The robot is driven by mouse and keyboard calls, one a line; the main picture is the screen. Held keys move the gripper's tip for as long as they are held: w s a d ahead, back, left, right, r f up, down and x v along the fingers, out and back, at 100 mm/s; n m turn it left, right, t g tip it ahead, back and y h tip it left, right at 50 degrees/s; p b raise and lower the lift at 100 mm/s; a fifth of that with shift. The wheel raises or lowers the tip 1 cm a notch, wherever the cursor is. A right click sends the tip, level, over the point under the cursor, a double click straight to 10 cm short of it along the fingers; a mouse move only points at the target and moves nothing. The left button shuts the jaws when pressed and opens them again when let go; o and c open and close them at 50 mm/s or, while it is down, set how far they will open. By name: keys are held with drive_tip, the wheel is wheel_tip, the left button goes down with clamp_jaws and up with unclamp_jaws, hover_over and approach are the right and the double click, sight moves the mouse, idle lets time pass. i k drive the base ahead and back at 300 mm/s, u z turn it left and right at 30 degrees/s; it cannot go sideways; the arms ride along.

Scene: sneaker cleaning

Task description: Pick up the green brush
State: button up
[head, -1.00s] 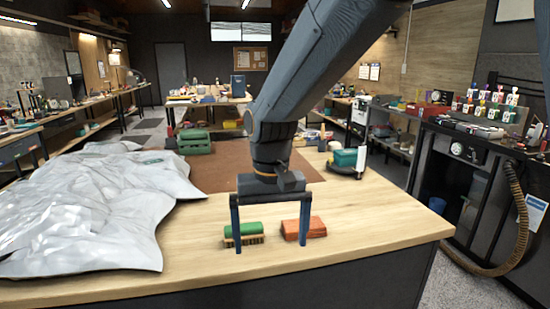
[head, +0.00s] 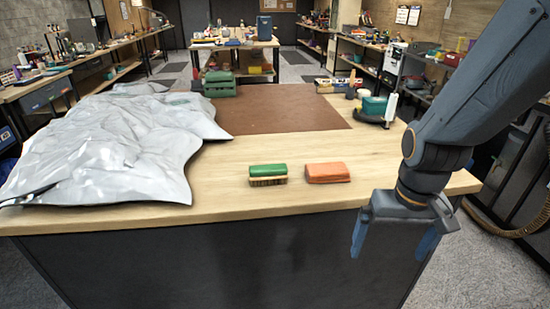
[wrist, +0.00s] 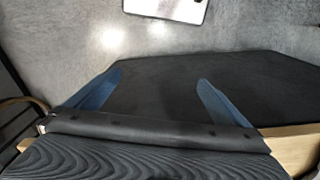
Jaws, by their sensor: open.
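The green brush (head: 268,174) lies on the wooden bench top near its front edge, green back up and tan bristles down. An orange-red brush or block (head: 327,173) lies just to its right, with a small gap between them. My gripper (head: 394,245) is open and empty, at the right front of the bench, to the right of and apart from the green brush. In the wrist view, the two blue fingers of my gripper (wrist: 156,88) are spread over the dark bench front and grey floor. The green brush does not show there.
A crumpled silver sheet (head: 110,145) covers the left of the bench (head: 230,205). A brown mat (head: 280,112) lies behind the brushes. A green box (head: 219,83) stands at the back left, and a teal container (head: 374,107) at the back right. The wood around the brushes is clear.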

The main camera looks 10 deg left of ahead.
sight(274, 173)
drive_tip(key=u, duration=2.05)
drive_tip(key=i, duration=0.6)
drive_tip(key=z, duration=2.15)
